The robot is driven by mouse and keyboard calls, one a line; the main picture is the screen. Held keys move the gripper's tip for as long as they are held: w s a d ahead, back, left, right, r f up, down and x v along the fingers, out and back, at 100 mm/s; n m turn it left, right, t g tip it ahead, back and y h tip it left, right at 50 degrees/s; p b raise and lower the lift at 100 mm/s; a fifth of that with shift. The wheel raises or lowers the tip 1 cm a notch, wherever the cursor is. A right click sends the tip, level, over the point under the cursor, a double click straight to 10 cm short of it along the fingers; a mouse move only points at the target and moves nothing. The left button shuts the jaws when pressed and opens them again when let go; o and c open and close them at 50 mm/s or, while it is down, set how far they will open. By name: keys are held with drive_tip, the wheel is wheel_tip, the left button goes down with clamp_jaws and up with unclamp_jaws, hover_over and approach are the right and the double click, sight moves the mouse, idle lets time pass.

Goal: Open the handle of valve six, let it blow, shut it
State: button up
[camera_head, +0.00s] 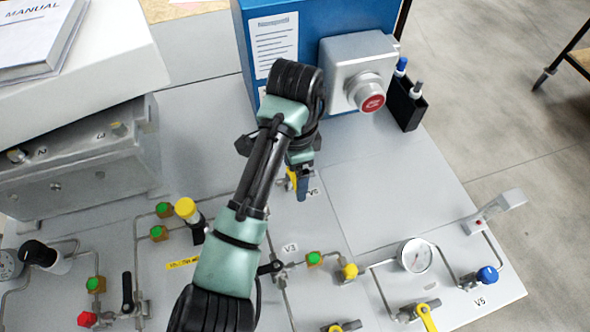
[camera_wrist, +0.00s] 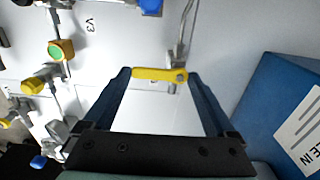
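The yellow handle of valve six (camera_head: 291,179) shows partly behind my gripper, beside a small label that seems to read V6 (camera_head: 314,191). In the wrist view the yellow handle (camera_wrist: 158,74) lies crosswise between the two blue fingertips, its pivot end on the right by a metal pipe. My gripper (camera_wrist: 160,80) is open, with wide fingers at either end of the handle. The left tip is very close to the handle's free end; I cannot tell if it touches. In the head view my gripper (camera_head: 299,182) points down at the panel and hides most of the valve.
A blue cabinet (camera_head: 270,45) with a grey box and red button (camera_head: 373,103) stands just behind. Valve V3 (camera_head: 278,268), a gauge (camera_head: 416,255) and other yellow-handled valves (camera_head: 427,317) are in front. A grey case (camera_head: 75,165) is at left.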

drive_tip(key=c, duration=0.6)
